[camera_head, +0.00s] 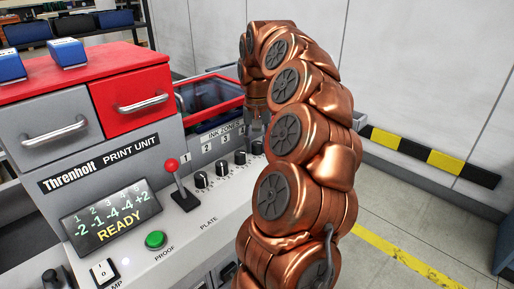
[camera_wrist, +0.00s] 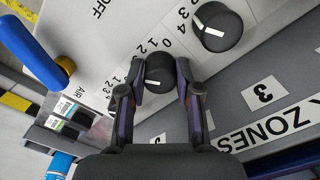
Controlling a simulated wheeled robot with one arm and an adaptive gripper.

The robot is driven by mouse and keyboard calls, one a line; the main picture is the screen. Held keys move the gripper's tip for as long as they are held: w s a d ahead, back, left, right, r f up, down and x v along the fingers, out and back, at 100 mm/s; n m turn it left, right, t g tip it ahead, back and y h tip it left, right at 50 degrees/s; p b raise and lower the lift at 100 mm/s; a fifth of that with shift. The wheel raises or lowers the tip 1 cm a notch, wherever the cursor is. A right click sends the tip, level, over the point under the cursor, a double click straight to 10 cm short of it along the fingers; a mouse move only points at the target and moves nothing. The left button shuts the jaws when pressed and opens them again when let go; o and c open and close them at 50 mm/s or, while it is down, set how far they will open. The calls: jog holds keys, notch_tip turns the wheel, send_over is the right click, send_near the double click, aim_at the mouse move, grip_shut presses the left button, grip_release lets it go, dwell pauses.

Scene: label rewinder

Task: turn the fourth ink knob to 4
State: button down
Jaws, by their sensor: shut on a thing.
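The ink knobs are black dials in a row on the sloped grey panel of the print unit. The neighbouring third knob (camera_wrist: 222,24) has a white pointer and stands clear of the fingers. In the head view my arm hides most of the gripper; the display (camera_head: 110,215) shows green numbers and READY.
A red-balled lever (camera_head: 177,180) and a green PROOF button (camera_head: 155,240) are on the panel. A blue handle (camera_wrist: 35,55) stands left of the gripper in the wrist view. Floor at the right is open.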

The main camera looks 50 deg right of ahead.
aim_at(257, 143)
jog(key=n, duration=0.5)
jog(key=shift+n, duration=0.4)
dwell(0.3)
jog(key=c, duration=0.8)
grip_release()
jog(key=shift+r, duration=3.75)
